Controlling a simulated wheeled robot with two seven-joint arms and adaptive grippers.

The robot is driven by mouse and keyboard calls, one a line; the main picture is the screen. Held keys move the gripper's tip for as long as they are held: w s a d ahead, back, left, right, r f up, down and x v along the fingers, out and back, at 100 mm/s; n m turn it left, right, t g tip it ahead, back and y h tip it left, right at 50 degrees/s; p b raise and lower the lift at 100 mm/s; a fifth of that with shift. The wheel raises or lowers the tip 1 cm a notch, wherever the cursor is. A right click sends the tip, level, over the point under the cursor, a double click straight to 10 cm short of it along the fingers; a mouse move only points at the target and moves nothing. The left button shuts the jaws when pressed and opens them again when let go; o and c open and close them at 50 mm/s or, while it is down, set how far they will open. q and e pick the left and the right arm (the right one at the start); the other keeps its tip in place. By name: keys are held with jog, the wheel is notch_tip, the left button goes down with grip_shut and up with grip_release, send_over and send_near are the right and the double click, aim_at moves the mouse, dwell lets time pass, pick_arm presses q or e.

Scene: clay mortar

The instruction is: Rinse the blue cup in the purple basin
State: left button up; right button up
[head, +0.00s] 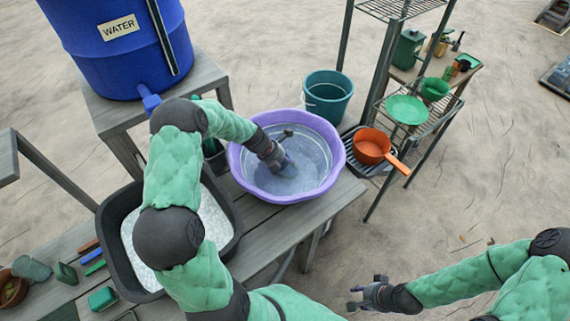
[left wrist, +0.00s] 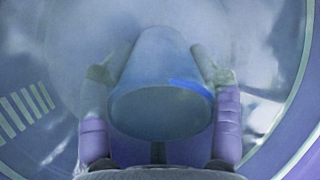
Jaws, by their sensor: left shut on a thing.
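The purple basin (head: 240,178) stands on the wooden bench and holds water. My left gripper (head: 284,166) reaches down into it. In the left wrist view, my left gripper (left wrist: 160,100) is shut on the blue cup (left wrist: 160,65), with one finger on each side. The cup looks greyish blue through the water, with a brighter blue patch near its wide end. In the head view the cup (head: 288,167) shows only as a small bluish shape at the fingertips. My right gripper (head: 366,293) is empty and apart from the bench, with its fingers spread.
A blue water barrel (head: 120,60) with a tap stands at the back left. A black tub (head: 115,235) with pale contents sits left of the basin. A teal bucket (head: 328,96) stands behind the basin. A rack at right holds an orange pan (head: 370,146) and green dishes (head: 407,109).

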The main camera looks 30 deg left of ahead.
pick_arm(q)
jog(key=shift+r+p, duration=0.2)
jog(key=shift+p, duration=0.45)
jog(key=shift+s+a, duration=0.1)
dwell(0.3)
jog(key=shift+s+a+p, duration=0.25)
jog(key=shift+a+p, duration=0.15)
jog(key=shift+a, duration=0.05)
jog(key=shift+w+d+p, duration=0.35)
jog(key=shift+d+p, duration=0.05)
jog(key=shift+d, duration=0.2)
jog(key=shift+w+d+p, duration=0.35)
jog(key=shift+d, duration=0.2)
jog(key=shift+s+a, duration=0.35)
jog(key=shift+a, duration=0.25)
jog(key=shift+s+a, duration=0.35)
jog(key=shift+a, duration=0.2)
jog(key=shift+w+d+p, duration=0.35)
jog(key=shift+d+p, duration=0.1)
jog(key=shift+d, duration=0.1)
jog(key=shift+w+d+p, duration=0.3)
jog(key=shift+d+p, duration=0.1)
jog(key=shift+d, duration=0.15)
jog(key=shift+s+a, duration=0.35)
jog(key=shift+a, duration=0.2)
jog(key=shift+s+a, duration=0.3)
jog(key=shift+a, duration=0.2)
jog(key=shift+w+d+p, duration=0.3)
jog(key=shift+d+p, duration=0.15)
jog(key=shift+p, duration=0.2)
